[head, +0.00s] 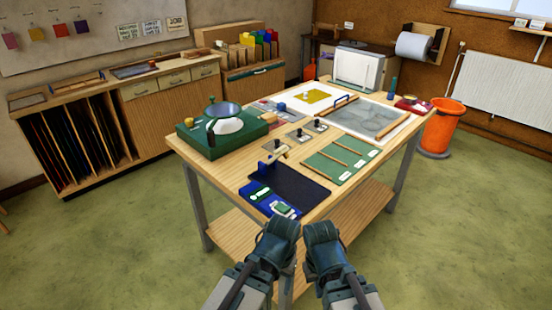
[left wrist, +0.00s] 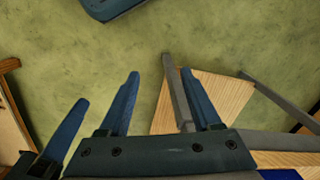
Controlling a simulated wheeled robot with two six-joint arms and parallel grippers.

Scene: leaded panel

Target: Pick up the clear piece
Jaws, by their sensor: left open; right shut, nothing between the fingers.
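I cannot single out a clear piece for certain. A grey, see-through-looking sheet (head: 372,118) lies flat on a white board at the right of the workbench (head: 228,165). My left gripper (head: 281,226) is low in the head view, in front of the bench's near corner and apart from everything on it. In the left wrist view its blue fingers (left wrist: 160,76) stand apart with nothing between them. My right gripper (head: 321,230) is just right of it, shut and empty, also off the bench.
A dark tray with a blue front (head: 262,198) sits at the bench's near corner. Beside it is a green board (head: 341,163) with wooden strips. A green machine (head: 207,140) stands at the left. An orange bin (head: 440,130) stands right of the bench. Green floor is free around the bench.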

